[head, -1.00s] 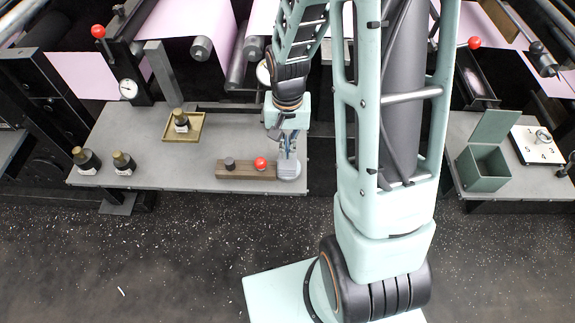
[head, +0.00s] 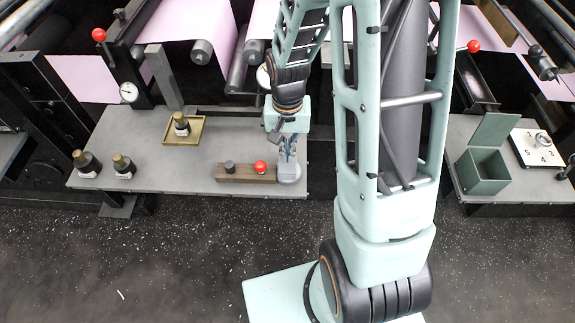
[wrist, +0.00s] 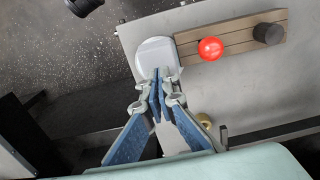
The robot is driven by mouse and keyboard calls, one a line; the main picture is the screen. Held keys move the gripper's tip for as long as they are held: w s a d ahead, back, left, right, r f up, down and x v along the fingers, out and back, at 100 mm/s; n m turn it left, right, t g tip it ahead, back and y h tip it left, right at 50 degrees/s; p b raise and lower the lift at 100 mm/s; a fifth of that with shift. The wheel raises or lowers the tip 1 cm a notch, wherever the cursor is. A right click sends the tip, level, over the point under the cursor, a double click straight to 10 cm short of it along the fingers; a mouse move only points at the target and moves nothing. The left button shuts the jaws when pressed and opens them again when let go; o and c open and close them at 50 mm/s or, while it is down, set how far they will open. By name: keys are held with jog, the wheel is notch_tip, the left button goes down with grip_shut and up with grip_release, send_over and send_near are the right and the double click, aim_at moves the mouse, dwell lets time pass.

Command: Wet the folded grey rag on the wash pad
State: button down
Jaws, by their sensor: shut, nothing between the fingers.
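A pale grey, rounded flat piece (wrist: 156,54) lies at the end of a wooden block in the wrist view. It also shows at the bench's front edge in the head view (head: 289,177). I cannot tell whether it is the wash pad, the folded rag, or one on the other. My gripper (wrist: 157,74) points down at it, fingers together and empty, the tips over its near edge. I cannot tell if they touch it. In the head view my gripper (head: 289,158) is right above this piece and partly hides it.
The wooden block (head: 232,174) carries a red ball (head: 260,167) and a dark knob (head: 230,167), close beside my gripper. A brass tray (head: 194,138) holds one dark bottle; two more bottles (head: 87,163) (head: 123,166) stand at the bench's left. A green open box (head: 484,172) stands right.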

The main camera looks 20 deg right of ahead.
jog(key=shift+f+b, duration=0.85)
jog(key=shift+f, duration=0.15)
dwell(0.3)
dwell(0.4)
jog(key=shift+r+p, duration=2.8)
jog(key=shift+r, duration=0.8)
